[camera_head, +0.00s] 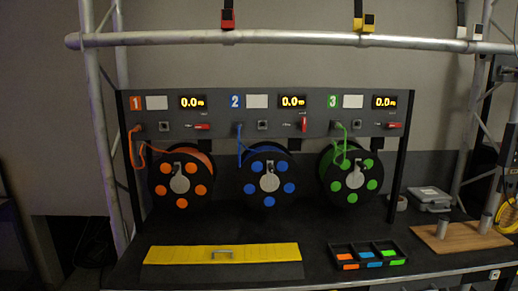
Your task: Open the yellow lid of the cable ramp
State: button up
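The yellow lid (180,254) of the cable ramp lies flat and looks closed at the front left of the dark table. It is a long, narrow strip with a grey bar handle (222,252) near its middle. The dark base of the ramp (225,271) shows along the lid's front side. What is under the lid is hidden. My gripper is not in view.
Behind the lid stand an orange reel (181,181), a blue reel (268,183) and a green reel (350,178) under a grey panel (220,122). A black divided tray (342,246) sits right of the lid. A wooden board (455,240) with metal posts lies further right.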

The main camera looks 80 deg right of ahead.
aim_at(277, 253)
jog(key=z, duration=3.2)
